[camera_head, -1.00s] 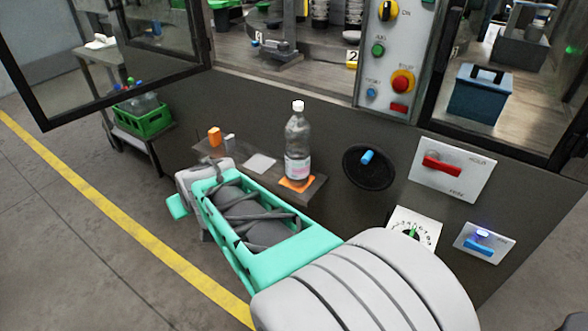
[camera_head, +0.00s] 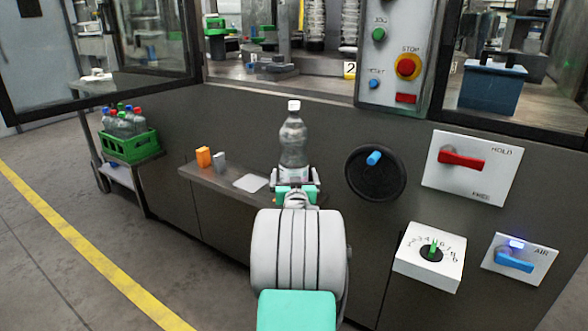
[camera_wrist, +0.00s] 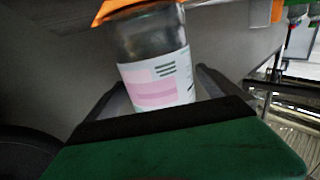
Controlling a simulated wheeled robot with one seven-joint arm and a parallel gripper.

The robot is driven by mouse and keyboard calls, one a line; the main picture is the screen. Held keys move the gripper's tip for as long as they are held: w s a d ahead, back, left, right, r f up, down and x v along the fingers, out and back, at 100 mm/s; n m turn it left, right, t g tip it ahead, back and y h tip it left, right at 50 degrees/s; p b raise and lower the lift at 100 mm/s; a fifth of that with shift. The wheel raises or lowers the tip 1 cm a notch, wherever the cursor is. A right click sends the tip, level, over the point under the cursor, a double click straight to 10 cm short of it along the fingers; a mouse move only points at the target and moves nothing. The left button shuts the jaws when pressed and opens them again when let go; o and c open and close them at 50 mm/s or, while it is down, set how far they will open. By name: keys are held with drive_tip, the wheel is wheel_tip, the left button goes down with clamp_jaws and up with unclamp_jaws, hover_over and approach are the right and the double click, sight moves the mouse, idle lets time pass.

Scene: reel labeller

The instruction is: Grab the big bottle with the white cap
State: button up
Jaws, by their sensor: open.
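The big bottle with the white cap (camera_head: 293,143) is clear and stands upright on the narrow ledge of the machine. In the wrist view it appears upside down, and its white and pink label (camera_wrist: 157,86) fills the middle. My gripper (camera_head: 295,178) is at the lower part of the bottle, with one finger on each side. In the wrist view my gripper (camera_wrist: 162,84) is open around the label, and a gap shows beside the right finger. The gripper and wrist hide the bottle's base in the head view. An orange patch (camera_wrist: 128,10) lies under the base.
A black handwheel (camera_head: 375,172) and switch panels are right of the bottle. A green crate (camera_head: 130,145) of smaller bottles stands left.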

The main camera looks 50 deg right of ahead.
drive_tip(key=shift+w+d, duration=0.3)
drive_tip(key=shift+d, duration=0.05)
drive_tip(key=shift+c, duration=0.4)
